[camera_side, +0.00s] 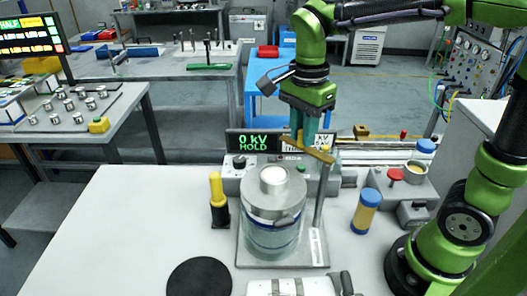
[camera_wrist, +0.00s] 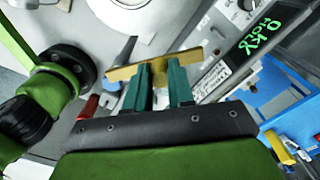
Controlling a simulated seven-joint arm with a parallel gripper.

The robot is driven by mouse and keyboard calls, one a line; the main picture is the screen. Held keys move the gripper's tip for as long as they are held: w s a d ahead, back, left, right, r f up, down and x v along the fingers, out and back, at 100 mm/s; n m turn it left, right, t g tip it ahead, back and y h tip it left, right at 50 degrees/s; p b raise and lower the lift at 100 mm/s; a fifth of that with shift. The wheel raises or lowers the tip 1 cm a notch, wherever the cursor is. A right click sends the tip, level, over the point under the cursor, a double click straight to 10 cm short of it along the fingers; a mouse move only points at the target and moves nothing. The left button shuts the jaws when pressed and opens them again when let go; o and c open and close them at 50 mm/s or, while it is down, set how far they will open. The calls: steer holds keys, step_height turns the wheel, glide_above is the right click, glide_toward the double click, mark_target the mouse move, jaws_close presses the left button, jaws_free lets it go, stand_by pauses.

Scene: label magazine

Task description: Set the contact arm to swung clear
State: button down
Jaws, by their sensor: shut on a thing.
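The contact arm is a flat brass bar (camera_side: 321,155) at the top of a grey post (camera_side: 319,195), right of a capped clear jar (camera_side: 273,222). In the side view the bar runs from the post toward the back left, passing behind the jar's round top terminal (camera_side: 273,177). My gripper (camera_side: 308,142) points down at the bar, its teal fingers shut on it. In the wrist view the bar (camera_wrist: 118,74) crosses just beyond my fingertips (camera_wrist: 160,72), with a small brass knob (camera_wrist: 157,70) between them. The exact finger contact is partly hidden.
A display (camera_side: 253,142) behind the jar reads "0 kV HOLD". A yellow-handled tool (camera_side: 217,190) stands left of the jar, a blue-and-yellow cylinder (camera_side: 366,210) right. A black disc (camera_side: 199,278) lies at front left. The bench's left part is clear.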

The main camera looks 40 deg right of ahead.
steer(key=shift+s+d+r+m, duration=0.1)
steer(key=shift+d+m, duration=0.45)
steer(key=shift+m, duration=0.5)
steer(key=shift+s+d+f+m, duration=0.15)
steer(key=shift+d+m, duration=0.45)
steer(key=shift+m, duration=0.4)
steer(key=shift+s+d+r+m, duration=0.15)
steer(key=shift+d+m, duration=0.4)
steer(key=shift+m, duration=0.5)
steer(key=c, duration=1)
jaws_free()
steer(key=shift+o, duration=0.2)
step_height(320, 180, up, 17)
